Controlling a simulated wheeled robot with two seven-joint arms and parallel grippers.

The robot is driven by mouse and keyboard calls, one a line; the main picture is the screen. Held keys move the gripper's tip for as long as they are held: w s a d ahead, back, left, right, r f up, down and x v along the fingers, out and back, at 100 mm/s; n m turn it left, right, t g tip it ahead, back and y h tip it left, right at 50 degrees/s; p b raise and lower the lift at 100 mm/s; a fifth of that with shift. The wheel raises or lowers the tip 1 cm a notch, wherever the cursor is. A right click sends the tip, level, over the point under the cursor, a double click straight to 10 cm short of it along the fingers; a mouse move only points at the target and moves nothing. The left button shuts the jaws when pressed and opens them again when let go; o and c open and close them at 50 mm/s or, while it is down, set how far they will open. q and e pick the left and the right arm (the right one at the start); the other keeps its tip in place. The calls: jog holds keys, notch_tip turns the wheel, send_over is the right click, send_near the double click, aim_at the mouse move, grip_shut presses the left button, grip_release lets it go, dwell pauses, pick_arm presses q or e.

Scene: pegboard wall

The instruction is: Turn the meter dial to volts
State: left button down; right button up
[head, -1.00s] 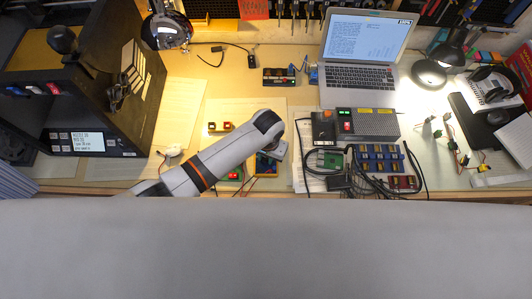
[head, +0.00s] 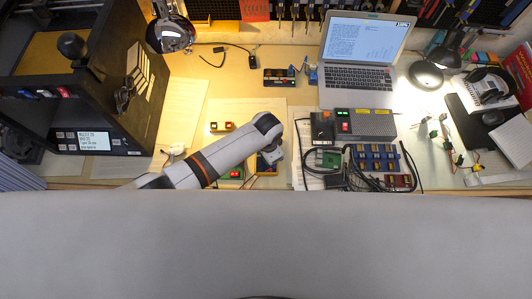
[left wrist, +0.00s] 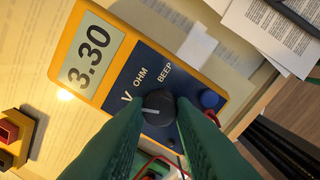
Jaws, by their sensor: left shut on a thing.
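The round black dial (left wrist: 158,109) has a white pointer line that points left, toward the V side. My left gripper (left wrist: 159,106) has its green fingers on both sides of the dial and is shut on it. In the head view my left arm covers much of the meter (head: 265,171), and the dial is hidden there. My right gripper is in neither view.
A red-buttoned block (left wrist: 14,133) sits left of the meter. Red leads run from the meter's lower end. In the head view a grey power box (head: 372,124), circuit boards and cables stand right of my arm. A laptop (head: 358,80) is behind, and a large dark machine (head: 100,100) stands left.

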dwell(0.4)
pick_arm(q)
jog(key=c, duration=1.2)
grip_release()
